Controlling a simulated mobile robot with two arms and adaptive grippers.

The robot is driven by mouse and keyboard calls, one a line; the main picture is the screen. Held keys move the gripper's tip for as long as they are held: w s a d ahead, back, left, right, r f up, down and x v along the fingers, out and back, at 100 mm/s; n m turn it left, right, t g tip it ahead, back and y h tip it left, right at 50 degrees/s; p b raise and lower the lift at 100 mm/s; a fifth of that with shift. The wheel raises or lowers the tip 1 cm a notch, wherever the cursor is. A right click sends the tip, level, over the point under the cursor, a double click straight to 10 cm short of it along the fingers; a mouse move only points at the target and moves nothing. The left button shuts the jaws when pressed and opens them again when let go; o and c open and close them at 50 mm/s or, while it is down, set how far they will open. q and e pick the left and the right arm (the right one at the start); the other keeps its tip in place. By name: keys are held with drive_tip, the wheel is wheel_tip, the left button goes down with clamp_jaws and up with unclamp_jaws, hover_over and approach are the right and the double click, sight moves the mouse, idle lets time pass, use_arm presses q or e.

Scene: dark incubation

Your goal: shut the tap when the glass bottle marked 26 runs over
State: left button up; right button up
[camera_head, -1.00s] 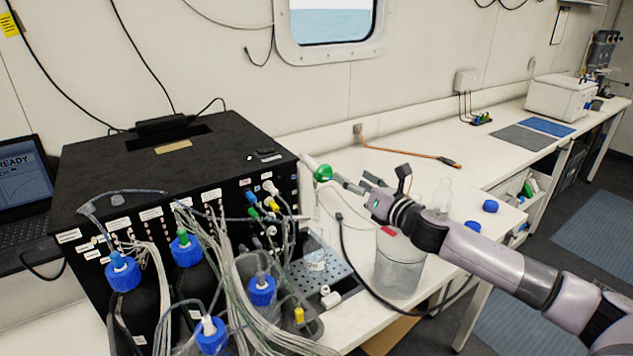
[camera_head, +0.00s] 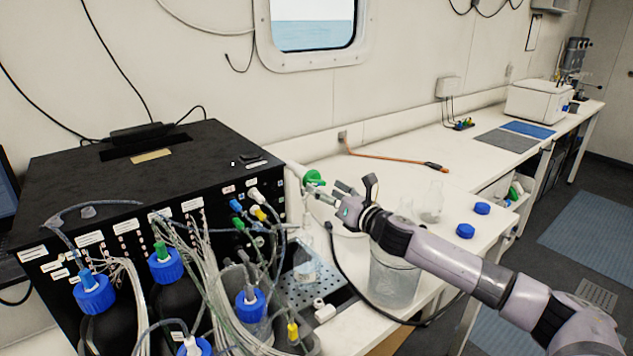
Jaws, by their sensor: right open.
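The tap (camera_head: 313,178) has a green handle on a pale pipe at the right side of the black box. My right gripper (camera_head: 328,191) is open, with its fingertips close to the green handle; I cannot tell whether they touch it. Below the tap, a small clear vessel (camera_head: 306,270) stands on a perforated metal tray (camera_head: 333,289). Clear glass bottles without caps, one of them at the bench's middle (camera_head: 432,203), stand behind my right arm. I cannot read a 26 on any of them, nor see water running over. My left gripper is out of view.
The black box (camera_head: 130,165) carries many tubes and bottles with blue caps (camera_head: 93,293) in front. A large clear container (camera_head: 394,280) stands below my right forearm. Loose blue caps (camera_head: 482,208) lie on the bench. An orange-handled tool (camera_head: 395,157) lies behind.

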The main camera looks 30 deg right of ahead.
sight(319, 186)
drive_tip(key=shift+w+a+p, duration=0.15)
drive_tip(key=shift+w+p, duration=0.15)
drive_tip(key=shift+w, duration=0.75)
drive_tip(key=shift+w+a+p, duration=0.1)
drive_tip(key=shift+w+p, duration=0.2)
drive_tip(key=shift+w, duration=0.75)
drive_tip(key=shift+c, duration=0.4)
drive_tip(key=c, duration=1.1)
